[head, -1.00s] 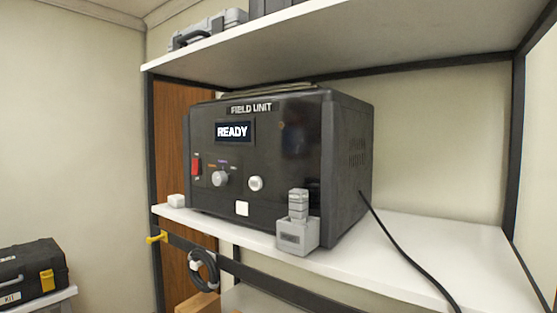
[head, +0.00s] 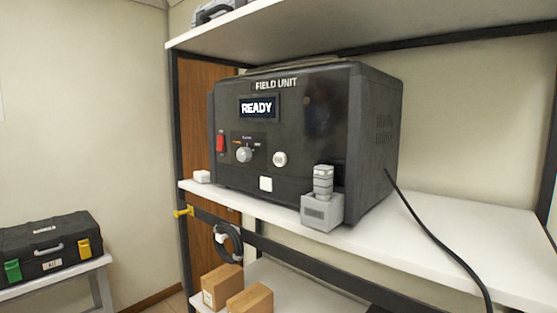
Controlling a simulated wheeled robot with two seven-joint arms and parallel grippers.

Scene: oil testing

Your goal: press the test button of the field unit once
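The field unit (head: 340,120) is a black box standing on the white middle shelf. Its display (head: 258,108) reads READY. Its front has a red switch (head: 220,141), a grey knob (head: 244,155) with small coloured markings, and a round white button (head: 280,159) to the right of the knob. The lettering on the button is too small to read. A grey block with a cylindrical top (head: 322,208) stands at the unit's front right corner. Neither of my grippers is in view.
The shelf (head: 450,240) is clear right of the unit, except for a black cable (head: 430,232). Another shelf (head: 400,28) hangs above. Two cardboard-coloured boxes (head: 222,286) lie below. A black case (head: 45,245) rests on a side table at left.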

